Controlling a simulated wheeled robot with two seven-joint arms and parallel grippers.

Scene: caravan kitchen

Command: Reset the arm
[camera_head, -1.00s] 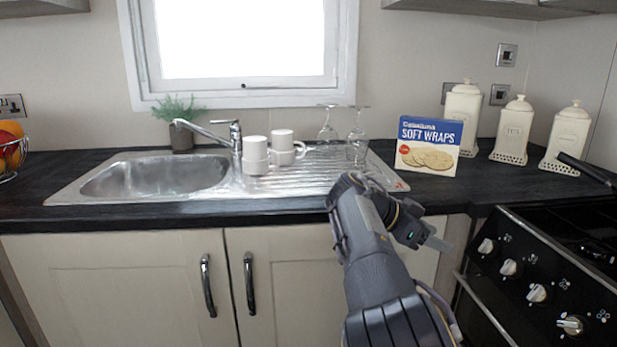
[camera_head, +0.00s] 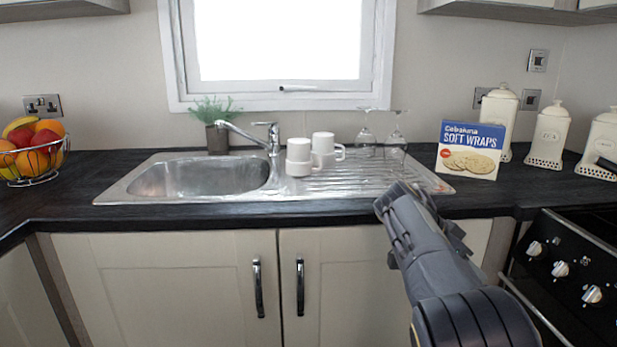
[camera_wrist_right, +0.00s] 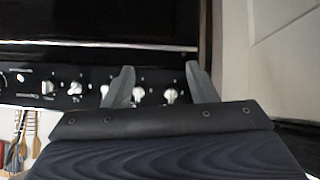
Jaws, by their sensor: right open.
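My left gripper is not in view.
A soft wraps box (camera_head: 470,150), cream canisters (camera_head: 548,135) and a fruit basket (camera_head: 35,158) stand on the counter. The cooker (camera_head: 570,270) is at right.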

